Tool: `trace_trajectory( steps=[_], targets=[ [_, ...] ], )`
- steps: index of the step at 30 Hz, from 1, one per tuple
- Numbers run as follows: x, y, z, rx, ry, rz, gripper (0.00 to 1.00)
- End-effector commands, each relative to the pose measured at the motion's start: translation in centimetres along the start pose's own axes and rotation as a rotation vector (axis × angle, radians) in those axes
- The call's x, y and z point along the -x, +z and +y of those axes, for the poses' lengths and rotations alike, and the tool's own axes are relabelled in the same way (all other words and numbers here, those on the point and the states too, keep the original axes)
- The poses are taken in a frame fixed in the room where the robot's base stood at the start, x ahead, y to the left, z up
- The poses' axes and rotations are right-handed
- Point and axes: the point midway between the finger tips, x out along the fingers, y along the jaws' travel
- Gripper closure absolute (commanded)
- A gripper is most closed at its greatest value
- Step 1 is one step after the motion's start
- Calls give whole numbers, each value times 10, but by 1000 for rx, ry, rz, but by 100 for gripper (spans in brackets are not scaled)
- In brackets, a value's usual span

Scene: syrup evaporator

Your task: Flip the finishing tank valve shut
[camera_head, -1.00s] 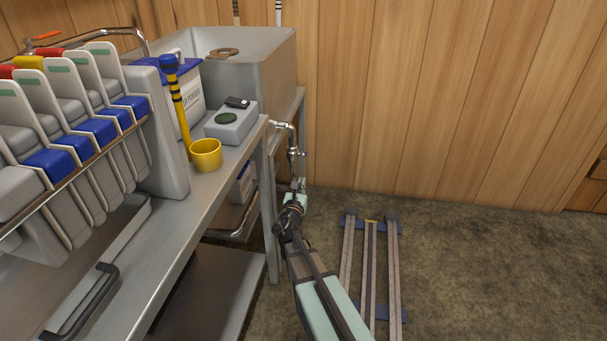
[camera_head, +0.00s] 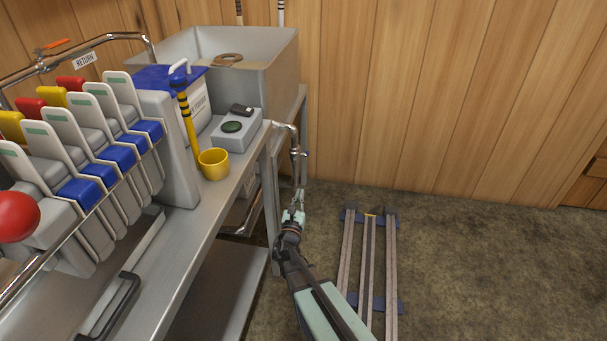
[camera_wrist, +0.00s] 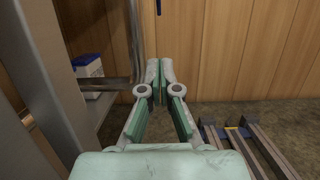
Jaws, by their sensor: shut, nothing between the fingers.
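The finishing tank appears to be the open steel tank (camera_head: 275,75) at the back end of the bench. A steel outlet pipe with a valve (camera_head: 297,152) comes out beside it and bends downward. The valve's lever position is too small to tell. My gripper (camera_head: 298,197) is low, near the lower end of this pipe; whether it touches cannot be told. In the wrist view my gripper (camera_wrist: 160,72) is shut and empty, pointing at the wood wall. A vertical steel pipe (camera_wrist: 136,40) stands just left of the fingertips. A dark blue strip (camera_wrist: 158,8) shows above them, unidentified.
The steel bench (camera_head: 190,240) and its legs stand close on the left. It carries a yellow cup (camera_head: 213,164), a grey box (camera_head: 237,130) and a filter press (camera_head: 100,150). A rail rack (camera_head: 369,260) lies on the floor at right. Open floor lies beyond it.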

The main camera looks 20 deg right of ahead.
Motion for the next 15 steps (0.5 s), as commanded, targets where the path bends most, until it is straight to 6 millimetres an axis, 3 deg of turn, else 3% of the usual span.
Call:
trace_trajectory(
  steps=[5,15],
  targets=[
    [-19,-3,-1,-6,-3,0,100],
    [-84,-4,0,-6,-3,0,100]
  ],
)
